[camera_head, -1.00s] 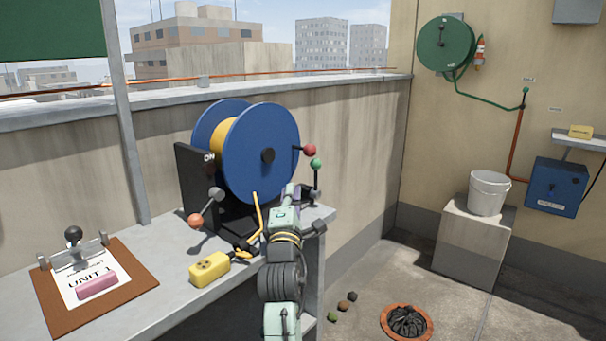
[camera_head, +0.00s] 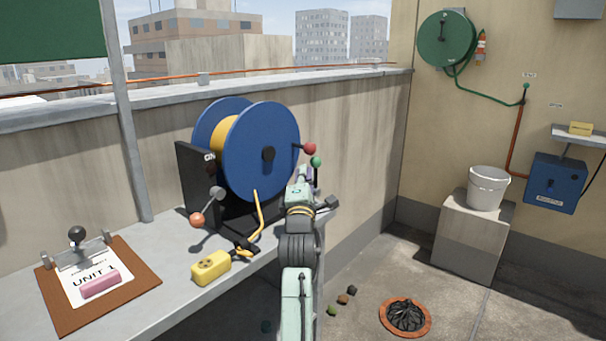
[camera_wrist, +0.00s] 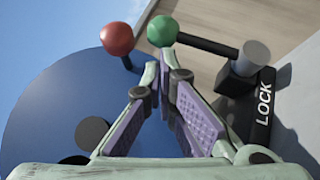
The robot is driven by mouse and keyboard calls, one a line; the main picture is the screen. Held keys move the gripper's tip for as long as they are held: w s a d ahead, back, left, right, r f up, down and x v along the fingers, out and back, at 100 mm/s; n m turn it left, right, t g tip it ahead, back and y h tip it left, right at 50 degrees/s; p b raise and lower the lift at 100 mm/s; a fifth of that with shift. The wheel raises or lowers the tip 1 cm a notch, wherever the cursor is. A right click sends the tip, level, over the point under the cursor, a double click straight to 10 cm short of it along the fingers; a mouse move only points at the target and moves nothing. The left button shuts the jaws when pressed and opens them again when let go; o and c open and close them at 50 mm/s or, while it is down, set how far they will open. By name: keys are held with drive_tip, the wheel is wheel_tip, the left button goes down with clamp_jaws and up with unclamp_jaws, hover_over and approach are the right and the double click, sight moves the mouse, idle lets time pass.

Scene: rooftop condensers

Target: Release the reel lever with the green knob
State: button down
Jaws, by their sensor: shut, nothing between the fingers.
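The reel lever's green knob (camera_head: 316,162) sits on a dark arm at the right side of the blue cable reel (camera_head: 262,150). In the wrist view the green knob (camera_wrist: 162,31) is just beyond my fingertips, with its dark arm running to a grey pivot (camera_wrist: 252,60) beside a black plate marked LOCK (camera_wrist: 263,105). My gripper (camera_wrist: 165,62) is shut and empty, its fingertips close below the green knob; I cannot tell whether they touch it. In the head view my gripper (camera_head: 305,172) is partly hidden by my arm.
A red knob (camera_head: 310,148) stands close beside the green one, left of it in the wrist view (camera_wrist: 117,38). An orange-knobbed lever (camera_head: 197,219) is at the reel's front. A yellow socket box (camera_head: 211,268) and clipboard (camera_head: 60,300) lie on the bench. The parapet (camera_head: 350,130) is behind.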

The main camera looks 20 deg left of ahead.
sight(313, 162)
drive_tip(key=shift+w+r+g+h+p, duration=0.15)
drive_tip(key=shift+r+g+h+p, duration=0.15)
drive_tip(key=shift+p, duration=0.3)
drive_tip(key=shift+w+d+m+p, duration=0.15)
drive_tip(key=shift+m+p, duration=0.25)
drive_tip(key=shift+p, duration=0.1)
drive_tip(key=w+r+m+g+p, duration=0.1)
drive_tip(key=p, duration=0.2)
drive_tip(key=w+d+r+m+g+h+p, duration=0.1)
drive_tip(key=p, duration=0.2)
drive_tip(key=shift+w+p, duration=0.1)
drive_tip(key=shift+p, duration=0.2)
drive_tip(key=shift+w+d+f+g+p, duration=0.1)
drive_tip(key=shift+w+f+g+p, duration=0.15)
drive_tip(key=shift+w+g+p, duration=0.05)
drive_tip(key=shift+w+d+f, duration=0.15)
drive_tip(key=shift+w+d, duration=0.05)
drive_tip(key=shift+w, duration=0.5)
drive_tip(key=shift+w+d+f, duration=0.1)
drive_tip(key=shift+w+d, duration=0.15)
drive_tip(key=shift+w, duration=0.5)
drive_tip(key=shift+w+d+f, duration=0.15)
drive_tip(key=shift+w+d, duration=0.05)
drive_tip(key=shift+w, duration=0.5)
drive_tip(key=shift+w, duration=0.1)
drive_tip(key=v, duration=1.2)
